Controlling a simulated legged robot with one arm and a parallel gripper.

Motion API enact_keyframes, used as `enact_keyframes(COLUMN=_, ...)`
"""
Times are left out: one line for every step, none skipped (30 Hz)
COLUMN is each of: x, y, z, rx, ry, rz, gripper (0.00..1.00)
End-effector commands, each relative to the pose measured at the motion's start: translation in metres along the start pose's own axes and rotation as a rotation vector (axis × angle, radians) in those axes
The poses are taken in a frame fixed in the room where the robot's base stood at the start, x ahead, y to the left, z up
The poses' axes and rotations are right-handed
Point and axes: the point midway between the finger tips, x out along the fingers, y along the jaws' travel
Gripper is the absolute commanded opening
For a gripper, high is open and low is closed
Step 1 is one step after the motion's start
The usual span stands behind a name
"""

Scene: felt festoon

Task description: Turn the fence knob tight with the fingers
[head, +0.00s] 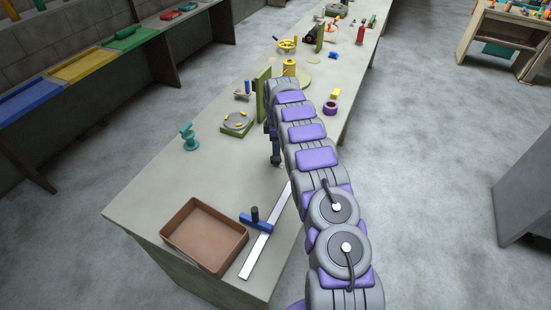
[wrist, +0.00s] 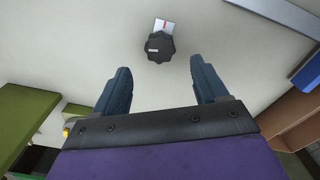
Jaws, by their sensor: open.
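A blue fence (head: 262,224) sits across a long metal rule on the bench, with a black upright knob (head: 255,214) on it. In the wrist view a black lobed knob (wrist: 158,47), beside a white plate with a red line, lies ahead of my gripper (wrist: 162,75). I cannot tell whether this is the fence's knob. The fingers are open, one on each side below it, apart from it and empty. In the head view my gripper (head: 276,160) points down over the bench, beyond the fence. A blue edge (wrist: 309,72) shows at the right of the wrist view.
A brown tray (head: 187,234) stands left of the metal rule (head: 262,252). A teal clamp-like object (head: 189,138) and a green block with a round grey top (head: 237,123) stand farther along the bench. Bare bench lies between them and the tray.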

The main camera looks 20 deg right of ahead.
Motion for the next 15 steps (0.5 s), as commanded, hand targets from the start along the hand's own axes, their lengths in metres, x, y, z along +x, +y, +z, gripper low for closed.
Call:
enact_keyframes(x=0.013, y=-0.001, z=0.0, rx=0.0, ry=0.0, rz=-0.003, gripper=0.73)
enact_keyframes(x=0.019, y=0.0, z=0.0, rx=0.001, ry=0.0, rz=-0.001, gripper=0.73)
enact_keyframes(x=0.026, y=0.0, z=-0.001, rx=0.001, ry=-0.001, rz=0.0, gripper=0.73)
enact_keyframes(x=0.032, y=0.0, z=-0.001, rx=0.0, ry=-0.001, rz=0.0, gripper=0.73)
enact_keyframes(x=0.037, y=0.0, z=-0.001, rx=0.0, ry=-0.001, rz=0.0, gripper=0.73)
enact_keyframes(x=0.043, y=-0.001, z=-0.001, rx=0.0, ry=-0.001, rz=0.0, gripper=0.73)
enact_keyframes(x=0.048, y=-0.001, z=-0.001, rx=0.0, ry=-0.001, rz=0.0, gripper=0.73)
enact_keyframes(x=0.052, y=-0.001, z=-0.002, rx=0.0, ry=-0.002, rz=0.001, gripper=0.73)
enact_keyframes(x=0.057, y=-0.001, z=-0.003, rx=0.0, ry=-0.002, rz=0.002, gripper=0.73)
enact_keyframes(x=0.06, y=0.0, z=-0.003, rx=0.0, ry=-0.002, rz=0.003, gripper=0.73)
enact_keyframes(x=0.064, y=0.0, z=-0.003, rx=0.0, ry=-0.002, rz=0.004, gripper=0.73)
enact_keyframes(x=0.067, y=0.0, z=-0.003, rx=0.0, ry=-0.002, rz=0.005, gripper=0.73)
enact_keyframes(x=0.07, y=0.0, z=-0.003, rx=0.0, ry=-0.002, rz=0.005, gripper=0.73)
enact_keyframes(x=0.072, y=0.0, z=-0.003, rx=0.0, ry=-0.002, rz=0.005, gripper=0.73)
enact_keyframes(x=0.074, y=0.0, z=-0.003, rx=0.0, ry=-0.001, rz=0.005, gripper=0.73)
